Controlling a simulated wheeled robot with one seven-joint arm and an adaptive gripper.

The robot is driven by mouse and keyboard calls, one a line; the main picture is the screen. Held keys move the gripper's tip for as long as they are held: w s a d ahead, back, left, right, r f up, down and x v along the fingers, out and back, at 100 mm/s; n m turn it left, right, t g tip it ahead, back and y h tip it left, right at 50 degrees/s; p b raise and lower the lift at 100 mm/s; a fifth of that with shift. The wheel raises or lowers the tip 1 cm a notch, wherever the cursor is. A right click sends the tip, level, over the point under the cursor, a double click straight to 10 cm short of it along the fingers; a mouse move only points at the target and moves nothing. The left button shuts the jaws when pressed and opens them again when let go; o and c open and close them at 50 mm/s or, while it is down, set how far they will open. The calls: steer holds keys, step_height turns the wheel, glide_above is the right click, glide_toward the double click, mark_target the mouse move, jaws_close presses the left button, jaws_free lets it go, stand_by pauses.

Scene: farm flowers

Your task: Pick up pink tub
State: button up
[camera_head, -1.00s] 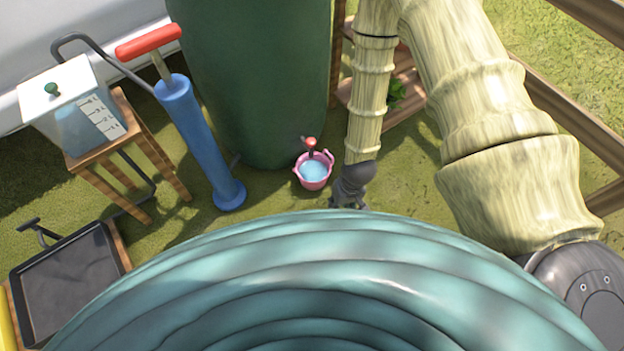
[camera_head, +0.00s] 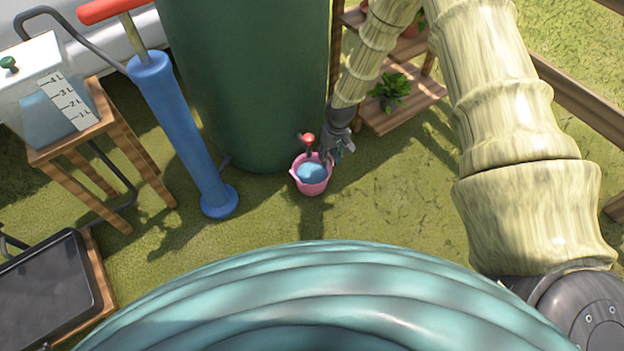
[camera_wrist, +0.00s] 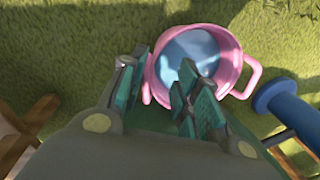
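The pink tub (camera_head: 311,187) stands on the grass at the foot of the green barrel, with blue water in it. It sits under a small red-handled tap (camera_head: 307,139). My gripper (camera_head: 338,152) is at the tub's right rim in the head view. In the wrist view the pink tub (camera_wrist: 229,50) lies just beyond my gripper (camera_wrist: 155,85). The fingers are spread apart, one outside the rim and the others over the tub's opening. The rim appears between them. I cannot tell whether they touch it.
The green barrel (camera_head: 245,80) rises right behind the tub. A blue pump (camera_head: 185,130) with a red handle stands to the left, beside a wooden stool (camera_head: 115,140) bearing a water container (camera_head: 50,100). A wooden plant shelf (camera_head: 400,110) is at the right. Grass right of the tub is clear.

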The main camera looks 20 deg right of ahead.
mark_target(327, 171)
steer(key=f, duration=0.1)
steer(key=f+b, duration=0.1)
steer(key=f, duration=0.2)
steer(key=shift+a+f+b, duration=0.25)
steer(key=shift+a+b, duration=0.05)
steer(key=shift+b, duration=0.05)
steer(key=shift+w+a+f+b, duration=0.1)
steer(key=shift+w+f+b, duration=0.05)
steer(key=shift+f+b, duration=1)
steer(key=shift+w+f+b, duration=0.1)
steer(key=shift+f+b, duration=0.65)
steer(key=shift+f, duration=0.75)
jaws_close()
steer(key=shift+r, duration=0.1)
